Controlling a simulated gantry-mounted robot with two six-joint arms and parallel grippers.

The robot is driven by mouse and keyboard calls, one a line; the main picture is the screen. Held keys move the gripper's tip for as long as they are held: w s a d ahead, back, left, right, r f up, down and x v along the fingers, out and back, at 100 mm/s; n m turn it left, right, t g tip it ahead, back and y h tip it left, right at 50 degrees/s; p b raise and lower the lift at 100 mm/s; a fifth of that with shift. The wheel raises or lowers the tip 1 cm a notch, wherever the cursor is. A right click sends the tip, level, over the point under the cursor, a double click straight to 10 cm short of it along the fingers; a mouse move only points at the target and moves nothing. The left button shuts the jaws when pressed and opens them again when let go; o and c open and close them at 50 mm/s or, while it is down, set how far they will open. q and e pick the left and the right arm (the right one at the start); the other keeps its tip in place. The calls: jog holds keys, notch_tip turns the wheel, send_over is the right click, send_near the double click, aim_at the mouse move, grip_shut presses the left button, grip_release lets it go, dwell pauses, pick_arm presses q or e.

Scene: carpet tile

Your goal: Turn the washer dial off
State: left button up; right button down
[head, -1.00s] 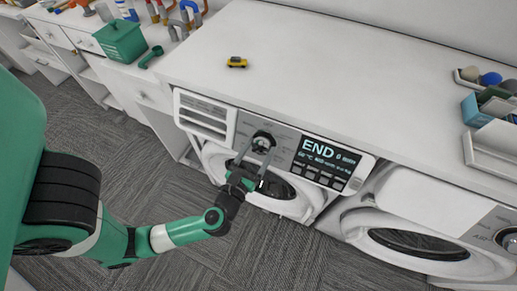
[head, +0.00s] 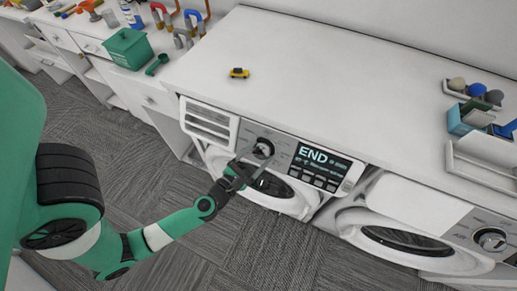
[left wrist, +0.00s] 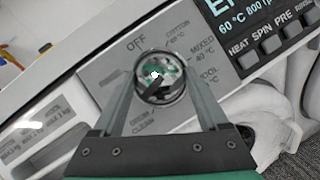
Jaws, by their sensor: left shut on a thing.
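The washer dial (head: 264,148) is a round metallic knob on the left washer's control panel, beside the lit END display (head: 325,160). In the left wrist view the dial (left wrist: 159,77) sits between the two grey fingers, with the OFF label (left wrist: 136,43) at its upper left. Other printed labels ring it. My left gripper (head: 258,157) is shut on the dial, with a finger on either side. I cannot tell for sure which label the dial's mark points to. My right gripper is not in view.
A second washer (head: 408,232) with its own dial (head: 490,240) stands to the right. A small yellow toy car (head: 239,73) lies on the white worktop (head: 330,70) above. A green box (head: 128,48) stands at the back left, and trays hold items at the right.

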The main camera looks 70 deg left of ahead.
pick_arm(q)
jog(key=m+h+p, duration=0.1)
jog(key=m+p, duration=0.2)
jog(key=r+m+g+h+p, duration=0.1)
jog(key=m+h+p, duration=0.1)
jog(key=m+p, duration=0.1)
jog(key=m+h+p, duration=0.2)
jog(key=m+p, duration=0.2)
jog(key=m, duration=0.1)
jog(key=shift+a+r, duration=0.15)
jog(key=shift+a, duration=0.1)
jog(key=m+g+p, duration=0.2)
jog(key=m+p, duration=0.2)
jog(key=p, duration=0.1)
jog(key=m+g+h+p, duration=0.1)
jog(key=m+g+p, duration=0.1)
jog(key=m+p, duration=0.2)
jog(key=shift+w+r+p, duration=0.15)
jog(key=shift+p, duration=1.05)
jog(key=shift+m+g+p, duration=0.4)
jog(key=shift+m+p, duration=0.3)
jog(key=shift+p, duration=0.25)
jog(key=shift+f+m+p, duration=0.2)
jog(key=shift+m+p, duration=0.1)
jog(key=shift+p, duration=0.05)
jog(key=shift+f, duration=0.1)
jog(key=o, duration=1.3)
jog(key=shift+d, duration=0.1)
jog(key=shift+c, duration=0.2)
jog(key=shift+g, duration=0.3)
